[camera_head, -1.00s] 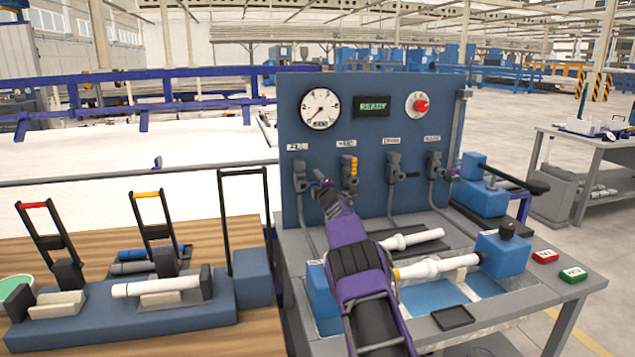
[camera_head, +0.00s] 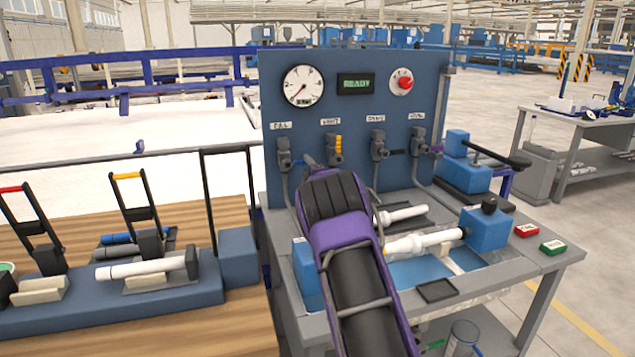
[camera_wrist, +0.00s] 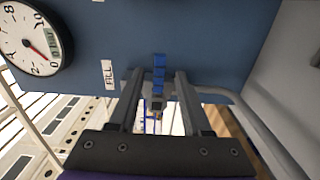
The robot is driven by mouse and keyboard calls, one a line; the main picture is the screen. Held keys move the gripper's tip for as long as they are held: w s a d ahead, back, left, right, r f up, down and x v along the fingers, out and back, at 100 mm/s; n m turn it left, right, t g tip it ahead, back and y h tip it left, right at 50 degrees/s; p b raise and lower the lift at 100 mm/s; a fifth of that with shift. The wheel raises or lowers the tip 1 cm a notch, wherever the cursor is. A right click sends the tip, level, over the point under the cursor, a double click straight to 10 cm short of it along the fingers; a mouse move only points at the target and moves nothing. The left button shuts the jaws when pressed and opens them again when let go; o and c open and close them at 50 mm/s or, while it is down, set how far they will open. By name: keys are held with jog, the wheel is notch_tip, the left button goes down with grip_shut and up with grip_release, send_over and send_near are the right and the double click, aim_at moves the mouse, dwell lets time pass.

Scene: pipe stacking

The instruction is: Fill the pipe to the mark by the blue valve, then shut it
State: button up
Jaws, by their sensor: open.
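The blue valve (camera_wrist: 159,72) beside the FILL label shows in the wrist view, its blue handle standing between the two fingers of my gripper (camera_wrist: 157,76). The fingers are apart, one on each side; I cannot tell whether they touch it. In the head view the grey body of the FILL valve (camera_head: 284,157) is on the left of the panel, and my arm hides my gripper. A white pipe (camera_head: 425,242) lies clamped in the bench fixture. Its fill mark cannot be made out.
The blue panel (camera_head: 345,60) carries a gauge (camera_head: 304,87), a READY display (camera_head: 356,83), a red knob (camera_head: 403,82) and other valves. Red (camera_head: 527,230) and green (camera_head: 553,247) buttons sit at the bench's right. A grey conduit (camera_wrist: 245,110) runs right of my fingers.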

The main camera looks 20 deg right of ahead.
jog(key=s, duration=1)
jog(key=shift+s, duration=0.25)
